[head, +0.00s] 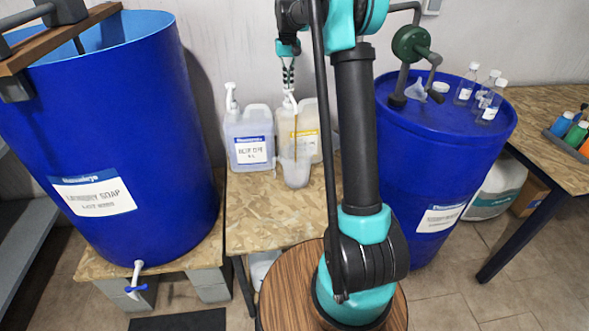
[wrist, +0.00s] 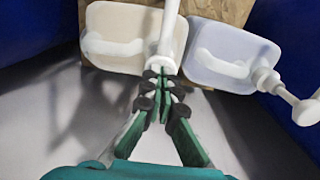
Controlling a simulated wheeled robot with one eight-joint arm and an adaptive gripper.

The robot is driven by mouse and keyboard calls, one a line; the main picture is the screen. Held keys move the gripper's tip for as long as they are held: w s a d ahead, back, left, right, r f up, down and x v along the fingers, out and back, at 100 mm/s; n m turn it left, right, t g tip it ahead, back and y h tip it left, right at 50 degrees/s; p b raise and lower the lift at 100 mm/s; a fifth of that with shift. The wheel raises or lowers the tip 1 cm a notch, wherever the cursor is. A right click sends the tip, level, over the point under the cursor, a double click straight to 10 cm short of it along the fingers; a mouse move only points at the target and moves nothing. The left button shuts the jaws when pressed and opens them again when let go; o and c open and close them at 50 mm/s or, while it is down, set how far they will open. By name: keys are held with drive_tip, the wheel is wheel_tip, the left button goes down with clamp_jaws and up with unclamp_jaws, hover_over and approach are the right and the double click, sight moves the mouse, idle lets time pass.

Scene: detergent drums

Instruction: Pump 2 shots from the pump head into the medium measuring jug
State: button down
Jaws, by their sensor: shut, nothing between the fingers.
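The cream container (head: 306,128) with a yellow label stands on the chipboard bench and carries a white pump head (head: 290,101). A translucent measuring jug (head: 295,173) stands in front of it, below the spout. A thin amber line runs from the spout down to the jug, like a stream of liquid. My gripper (head: 289,84) is shut and empty, pointing down right over the pump head and seeming to touch its top. In the wrist view my closed fingertips (wrist: 160,78) overlap the white pump (wrist: 168,45). The jug's liquid level is unclear.
A pale container (head: 249,138) with a blue label and its own pump stands close on the left. Large blue drums flank the bench, left (head: 120,130) and right (head: 425,150). The right drum carries a hand-crank pump (head: 411,43), a funnel and small bottles.

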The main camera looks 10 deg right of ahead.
drive_tip(key=shift+f, duration=0.3)
drive_tip(key=shift+r, duration=2.95)
drive_tip(key=shift+r, duration=3)
